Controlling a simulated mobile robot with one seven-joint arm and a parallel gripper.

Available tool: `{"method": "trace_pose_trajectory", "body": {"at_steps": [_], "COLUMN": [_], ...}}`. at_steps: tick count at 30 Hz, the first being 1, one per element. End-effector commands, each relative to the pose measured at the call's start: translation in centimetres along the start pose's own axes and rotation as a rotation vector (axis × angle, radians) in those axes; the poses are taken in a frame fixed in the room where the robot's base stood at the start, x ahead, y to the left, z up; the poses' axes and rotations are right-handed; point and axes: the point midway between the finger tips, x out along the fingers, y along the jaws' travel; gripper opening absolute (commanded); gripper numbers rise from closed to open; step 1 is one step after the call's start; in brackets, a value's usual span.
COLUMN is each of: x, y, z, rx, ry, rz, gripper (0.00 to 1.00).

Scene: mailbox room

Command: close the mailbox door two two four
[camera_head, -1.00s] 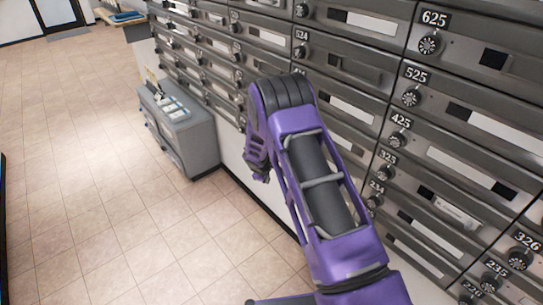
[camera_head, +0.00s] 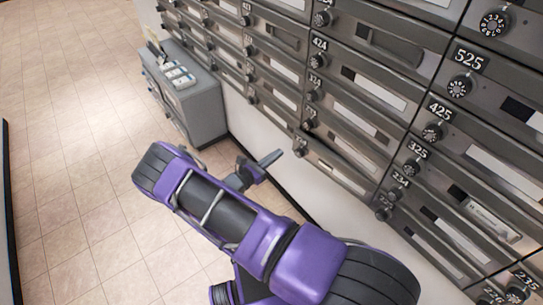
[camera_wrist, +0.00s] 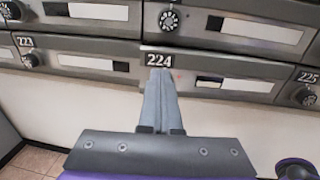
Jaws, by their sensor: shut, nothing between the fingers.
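Mailbox door 224 (camera_wrist: 230,83) is a grey metal front in the bottom row, with its number label (camera_wrist: 159,60) at top middle in the wrist view. In the head view the door (camera_head: 335,166) seems to lean slightly out from its row, with a dark gap along it; I cannot tell how far. My gripper (camera_head: 279,156) is shut and empty, its fingers pointing at the left end of that door, near a dial knob (camera_head: 300,147). In the wrist view the fingers (camera_wrist: 158,72) stand just below the label and hide the dial. Contact cannot be told.
Door 223 (camera_wrist: 60,58) is at left and door 225 (camera_wrist: 308,90) at right. Rows of mailboxes rise above. A grey cabinet (camera_head: 190,105) stands against the wall at left. The tiled floor (camera_head: 70,150) is open.

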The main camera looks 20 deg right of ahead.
Motion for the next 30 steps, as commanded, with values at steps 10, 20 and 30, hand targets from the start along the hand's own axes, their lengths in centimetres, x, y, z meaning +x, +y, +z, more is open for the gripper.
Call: {"method": "trace_pose_trajectory", "body": {"at_steps": [10, 20, 30], "x": [7.3, 9.8, 9.8], "y": [-0.1, 0.0, 0.0], "z": [-0.2, -0.1, -0.1], "rx": [0.002, 0.002, 0.001], "ry": [0.002, 0.003, 0.003], "rz": [-0.003, 0.0, 0.0], "gripper": [0.0, 0.0, 0.0]}}
